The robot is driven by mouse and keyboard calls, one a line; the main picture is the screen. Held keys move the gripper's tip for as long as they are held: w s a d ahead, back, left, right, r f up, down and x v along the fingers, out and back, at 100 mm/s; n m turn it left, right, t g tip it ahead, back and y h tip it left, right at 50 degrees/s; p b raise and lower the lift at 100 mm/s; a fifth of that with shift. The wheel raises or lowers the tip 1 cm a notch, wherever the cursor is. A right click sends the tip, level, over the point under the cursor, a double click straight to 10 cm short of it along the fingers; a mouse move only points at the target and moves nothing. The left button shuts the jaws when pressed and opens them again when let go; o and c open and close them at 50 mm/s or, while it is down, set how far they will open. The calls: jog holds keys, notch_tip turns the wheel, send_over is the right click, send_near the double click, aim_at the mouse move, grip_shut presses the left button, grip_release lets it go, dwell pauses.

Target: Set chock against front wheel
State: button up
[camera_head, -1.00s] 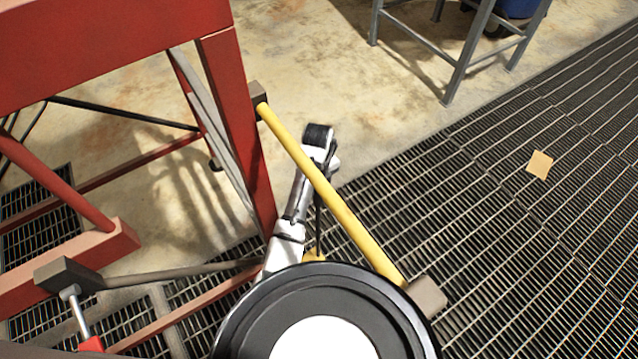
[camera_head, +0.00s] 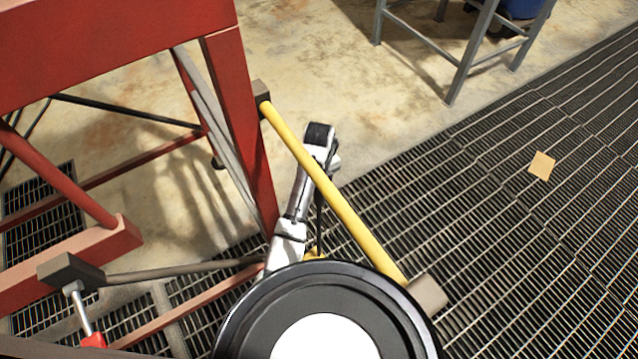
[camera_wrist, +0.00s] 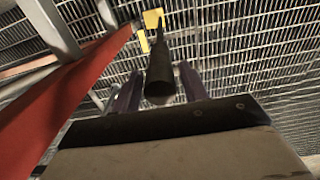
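The chock appears to be the small yellow piece (camera_head: 314,254) at the foot of a thin dark upright rod, low on the grating and partly hidden by my arm and a round black part of mine. In the wrist view the yellow piece (camera_wrist: 153,18) is at the top, with the dark rod (camera_wrist: 160,70) rising toward the camera. My gripper (camera_wrist: 161,72) has one finger on each side of the rod's upper end. Whether the fingers press on it is unclear. It also shows in the head view (camera_head: 331,162), beside the yellow bar. I cannot make out a front wheel.
A yellow bar (camera_head: 335,200) with grey end blocks slants close by my gripper. A red steel frame (camera_head: 240,130) stands to the left. A grey stand (camera_head: 465,60) is at the back. Open grating with a small tan square (camera_head: 541,166) lies to the right.

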jog(key=shift+o, duration=1.1)
jog(key=shift+s, duration=0.1)
jog(key=shift+d+f, duration=0.1)
jog(key=shift+f, duration=0.2)
notch_tip(320, 180, up, 13)
jog(key=p, duration=0.3)
jog(key=shift+r, duration=0.6)
